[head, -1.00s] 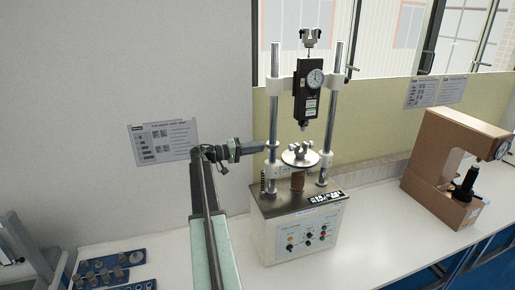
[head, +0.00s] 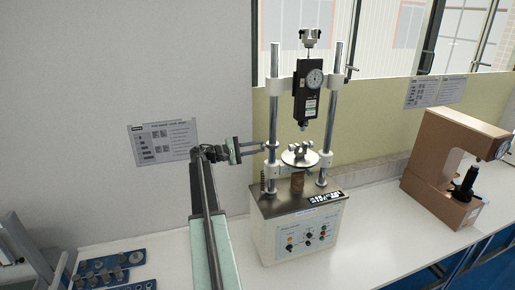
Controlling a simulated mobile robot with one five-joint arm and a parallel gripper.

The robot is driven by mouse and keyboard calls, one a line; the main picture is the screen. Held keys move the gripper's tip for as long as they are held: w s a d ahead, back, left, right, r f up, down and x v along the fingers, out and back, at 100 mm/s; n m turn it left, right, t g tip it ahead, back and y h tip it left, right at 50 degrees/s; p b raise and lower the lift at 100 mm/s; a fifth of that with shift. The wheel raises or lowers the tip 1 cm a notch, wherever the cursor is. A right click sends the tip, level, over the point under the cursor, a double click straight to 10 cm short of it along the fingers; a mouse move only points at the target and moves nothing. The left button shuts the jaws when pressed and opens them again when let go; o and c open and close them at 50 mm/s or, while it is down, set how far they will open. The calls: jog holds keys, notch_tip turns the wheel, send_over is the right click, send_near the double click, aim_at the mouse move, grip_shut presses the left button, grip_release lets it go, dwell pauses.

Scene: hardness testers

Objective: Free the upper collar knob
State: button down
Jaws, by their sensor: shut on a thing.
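The test stand (head: 298,228) has two upright steel columns, a black dial gauge (head: 309,90) and a round metal plate (head: 300,158) between them. My gripper (head: 264,147) reaches in from the left to the left column (head: 273,115), level with the upper collar (head: 273,147). The gripper is shut on the upper collar knob at the collar's left side. The knob is too small and too covered by the fingers to make out its position. A lower collar (head: 270,170) sits further down the same column.
A brown hardness tester (head: 453,165) stands on the white bench (head: 365,222) at the right. A blue tray (head: 112,268) with several metal parts lies at the lower left. A printed sheet (head: 163,141) is on the wall behind my arm.

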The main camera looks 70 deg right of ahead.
jog(key=n, duration=1.2)
jog(key=shift+n, duration=0.4)
dwell(0.3)
jog(key=c, duration=1.3)
grip_release()
jog(key=shift+w, duration=0.1)
jog(key=v, duration=0.7)
jog(key=shift+w+a, duration=0.25)
jog(key=shift+w, duration=0.1)
